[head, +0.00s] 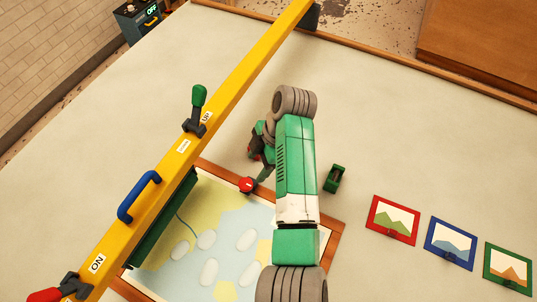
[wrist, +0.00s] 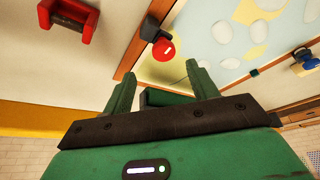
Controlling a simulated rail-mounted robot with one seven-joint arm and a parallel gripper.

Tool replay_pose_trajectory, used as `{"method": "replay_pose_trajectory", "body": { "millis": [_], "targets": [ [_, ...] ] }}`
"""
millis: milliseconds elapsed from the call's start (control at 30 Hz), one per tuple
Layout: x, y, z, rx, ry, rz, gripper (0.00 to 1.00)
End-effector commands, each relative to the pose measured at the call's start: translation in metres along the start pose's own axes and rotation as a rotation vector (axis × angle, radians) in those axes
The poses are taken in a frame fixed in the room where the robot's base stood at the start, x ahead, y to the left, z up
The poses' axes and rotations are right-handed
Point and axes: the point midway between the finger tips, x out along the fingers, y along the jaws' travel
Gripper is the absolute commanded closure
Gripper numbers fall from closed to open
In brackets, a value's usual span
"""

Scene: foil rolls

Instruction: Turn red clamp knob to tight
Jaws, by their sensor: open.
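The red clamp knob (head: 247,185) sits at the upper edge of the wood-framed map panel (head: 218,274). In the wrist view the knob (wrist: 163,49) is round with a short white mark, beside a dark clamp body (wrist: 150,29) on the wooden frame edge. My gripper (wrist: 162,68) is open and empty. The knob shows just past its fingertips, roughly between them, and I see no contact. In the head view my gripper (head: 264,172) is partly hidden by my arm, close to the knob.
A yellow beam (head: 240,80) with a green lever (head: 198,97) and blue handle (head: 139,197) crosses left of the panel. A green holder (head: 335,178) and small framed pictures (head: 393,218) lie right. A red bracket (wrist: 69,18) and blue knob (wrist: 305,61) show in the wrist view.

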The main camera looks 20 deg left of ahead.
Motion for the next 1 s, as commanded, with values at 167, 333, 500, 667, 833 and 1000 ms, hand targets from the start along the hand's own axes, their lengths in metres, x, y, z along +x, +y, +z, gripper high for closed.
{"method": "replay_pose_trajectory", "body": {
  "millis": [167,333,500,667,833,1000],
  "targets": [
    [0.009,-0.001,0.000,-0.001,0.001,-0.003,0.41],
    [0.042,0.000,0.000,0.000,0.001,-0.001,0.41],
    [0.068,0.000,0.000,0.001,0.000,0.000,0.41],
    [0.077,0.000,0.000,0.001,-0.001,0.002,0.41],
    [0.077,0.000,0.000,0.001,-0.001,0.002,0.41],
    [0.077,0.000,0.000,0.001,-0.001,0.002,0.65]
  ]
}}
